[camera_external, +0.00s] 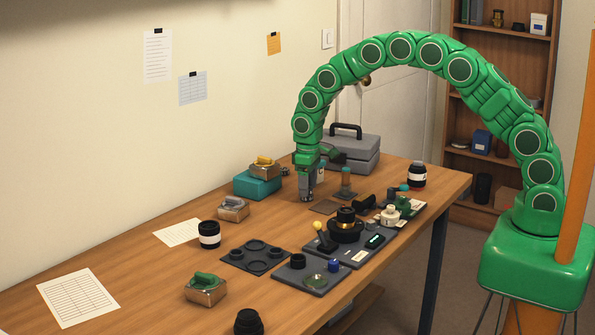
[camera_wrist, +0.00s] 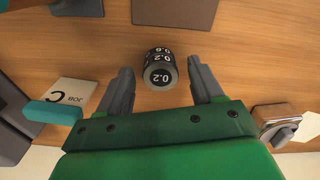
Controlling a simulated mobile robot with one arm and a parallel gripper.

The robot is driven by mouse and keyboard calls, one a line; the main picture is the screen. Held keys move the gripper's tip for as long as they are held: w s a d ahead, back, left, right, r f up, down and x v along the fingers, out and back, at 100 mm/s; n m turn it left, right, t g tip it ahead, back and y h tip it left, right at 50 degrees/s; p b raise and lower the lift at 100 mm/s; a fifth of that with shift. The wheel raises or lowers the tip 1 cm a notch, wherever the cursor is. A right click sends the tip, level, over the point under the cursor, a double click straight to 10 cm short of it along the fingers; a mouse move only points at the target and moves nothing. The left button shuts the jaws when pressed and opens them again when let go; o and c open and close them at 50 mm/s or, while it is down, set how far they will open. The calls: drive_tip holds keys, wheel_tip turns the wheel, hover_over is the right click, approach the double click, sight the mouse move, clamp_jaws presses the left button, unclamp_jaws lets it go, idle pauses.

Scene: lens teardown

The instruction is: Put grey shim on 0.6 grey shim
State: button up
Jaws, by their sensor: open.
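My gripper (camera_wrist: 160,88) is open, pointing down, with its two grey fingers apart; it also shows in the external view (camera_external: 306,195), low over the far part of the table. In the wrist view a short dark grey cylinder (camera_wrist: 159,69) lies between and slightly beyond the fingertips, with gaps to both. It shows several white markings, 0.2 more than once and 0.6 on the far side. It looks like stacked shims, but I cannot tell where one ends and another begins. I cannot make it out in the external view, where my gripper covers that spot.
A brown mat (camera_external: 325,207) lies just right of my gripper. A grey toolbox (camera_external: 350,146) and teal box (camera_external: 257,184) stand behind. Dark trays (camera_external: 345,252) with lens parts fill the table's right side. A card marked JOB C (camera_wrist: 77,93) shows left in the wrist view.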

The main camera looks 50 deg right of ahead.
wheel_tip(320, 180, up, 11)
drive_tip(key=s+d+r, duration=0.4)
drive_tip(key=s+r, duration=0.4)
drive_tip(key=s, duration=0.2)
drive_tip(key=s+d+r+m, duration=0.1)
drive_tip(key=s+d, duration=0.1)
drive_tip(key=s, duration=1.2)
drive_tip(key=s+d+r+m+g, duration=0.1)
drive_tip(key=s+d+r, duration=0.1)
drive_tip(key=s, duration=1.2)
drive_tip(key=s+d+r+m, duration=0.1)
drive_tip(key=s+d+r, duration=0.1)
drive_tip(key=s, duration=1.2)
drive_tip(key=shift+d+g, duration=0.4)
drive_tip(key=shift+d, duration=0.1)
